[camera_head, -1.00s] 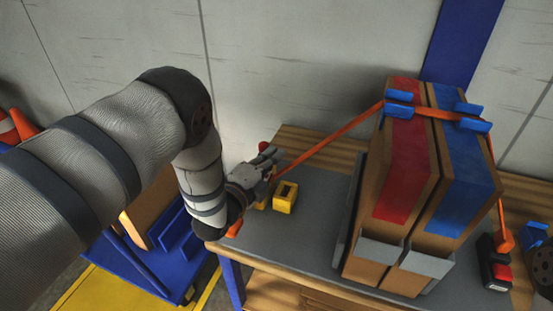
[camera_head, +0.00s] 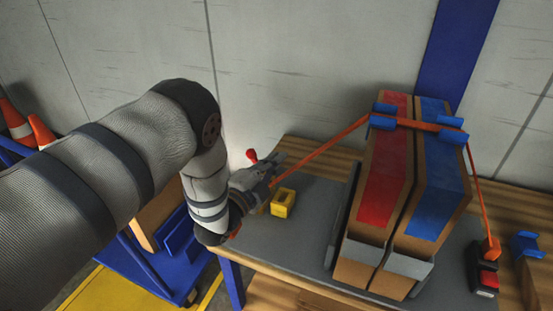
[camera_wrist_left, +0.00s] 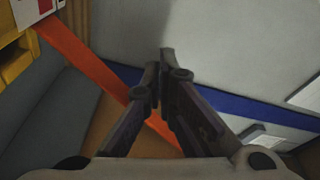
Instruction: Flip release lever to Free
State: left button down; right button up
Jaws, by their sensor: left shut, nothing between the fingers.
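A red knob (camera_head: 252,155), which looks like the release lever's tip, shows just behind and left of my left gripper (camera_head: 280,158); the gripper hides the parts below it. A yellow block (camera_head: 283,203) sits on the grey mat in front of the fingers. An orange strap (camera_head: 330,142) runs from beside the gripper up over two boxes. In the left wrist view my left gripper (camera_wrist_left: 158,82) is shut and empty, its fingers in front of the strap (camera_wrist_left: 95,75). A yellow body (camera_wrist_left: 14,58) with a white and red label (camera_wrist_left: 30,12) is at upper left. I cannot read the lever's position.
A box with a red panel (camera_head: 384,170) and one with a blue panel (camera_head: 436,180) stand under the strap. A black device with a red button (camera_head: 486,275) is at the right. The grey mat (camera_head: 300,240) has free room at the front.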

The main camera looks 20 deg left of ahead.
pick_arm(q)
jog(key=a+v, duration=0.1)
jog(key=v, duration=0.6)
jog(key=shift+f, duration=0.3)
pick_arm(e)
jog(key=shift+w+a+r, duration=0.45)
jog(key=shift+w+r, duration=0.05)
jog(key=shift+w, duration=0.05)
pick_arm(q)
jog(key=shift+s, duration=0.1)
